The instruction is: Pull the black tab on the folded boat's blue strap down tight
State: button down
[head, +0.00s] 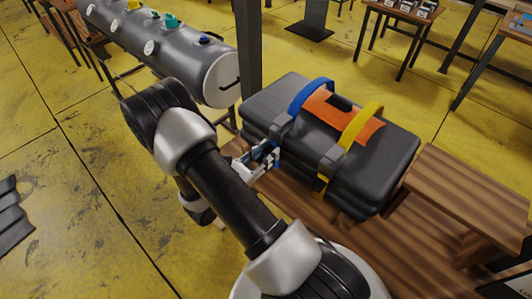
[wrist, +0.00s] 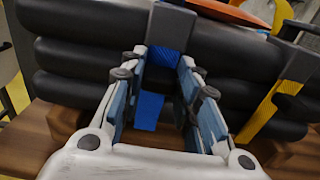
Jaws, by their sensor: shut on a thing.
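The folded boat (head: 385,165) is a stack of thick black layers on a wooden bench. A blue strap (head: 308,94) runs over its left part and down the front side through a grey buckle (wrist: 172,27). The strap's blue tail (wrist: 149,110) hangs below, between my fingers in the wrist view. My gripper (head: 267,153) is at the boat's front side, just below the buckle. In the wrist view my gripper (wrist: 163,70) has its fingers apart on either side of a dark piece, the black tab, which is hard to tell from the black boat behind.
A yellow strap (head: 362,122) with its own buckle lies right of the blue one, over an orange patch (head: 325,108). A wooden bench (head: 470,195) stands at the right. A grey tube (head: 190,62) with coloured valves is at the upper left.

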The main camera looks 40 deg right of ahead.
jog(key=shift+f, duration=0.1)
notch_tip(320, 180, down, 8)
jog(key=b, duration=0.5)
jog(key=c, duration=1.2)
grip_release()
jog(key=s+a, duration=0.1)
jog(key=a, duration=1.1)
